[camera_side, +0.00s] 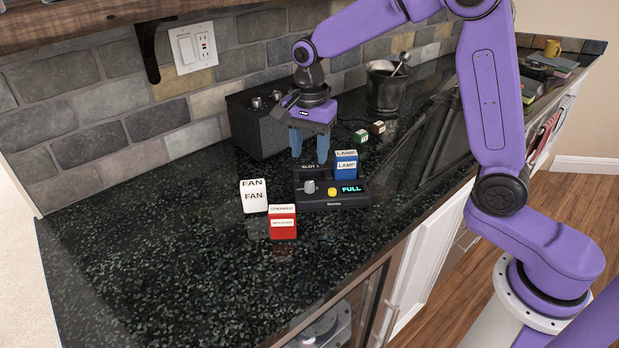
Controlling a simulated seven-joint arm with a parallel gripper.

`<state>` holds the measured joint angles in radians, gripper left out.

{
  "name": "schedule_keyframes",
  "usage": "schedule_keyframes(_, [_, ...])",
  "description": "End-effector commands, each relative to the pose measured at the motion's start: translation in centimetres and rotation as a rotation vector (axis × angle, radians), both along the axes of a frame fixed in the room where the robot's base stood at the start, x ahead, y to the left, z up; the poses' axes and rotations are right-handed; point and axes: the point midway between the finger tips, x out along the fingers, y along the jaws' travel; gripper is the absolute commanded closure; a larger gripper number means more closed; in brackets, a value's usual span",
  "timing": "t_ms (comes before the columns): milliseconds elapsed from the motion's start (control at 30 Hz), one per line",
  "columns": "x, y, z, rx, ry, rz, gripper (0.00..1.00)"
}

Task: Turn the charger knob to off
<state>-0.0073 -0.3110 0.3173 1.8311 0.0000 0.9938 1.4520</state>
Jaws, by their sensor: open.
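The black charger (333,204) sits on the dark counter. It has a grey knob (309,186) at its left, a yellow button (333,192) in the middle and a lit display (351,188) reading "FULL". A blue block labelled "LAMP" (346,166) stands upright at the charger's back right. The slot to its left, marked "SLOT 1", looks empty. My gripper (309,157) is open and points down, just above and behind the knob, apart from it. Which way the knob points is too small to tell.
A white "FAN" block (254,197) and a red labelled block (282,222) stand left and front of the charger. A black box with knobs (257,122) is behind. A dark mortar (385,88) and small green block (361,136) are farther back. The left counter is clear.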

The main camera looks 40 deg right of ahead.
Motion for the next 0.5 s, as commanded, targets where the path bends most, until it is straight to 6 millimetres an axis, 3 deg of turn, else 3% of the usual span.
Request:
schedule_keyframes(300, [-0.1,-0.1,-5.7,-0.002,0.004,0.001,0.50])
schedule_keyframes(500, [0.0,0.0,-7.7,0.000,0.001,0.001,0.50])
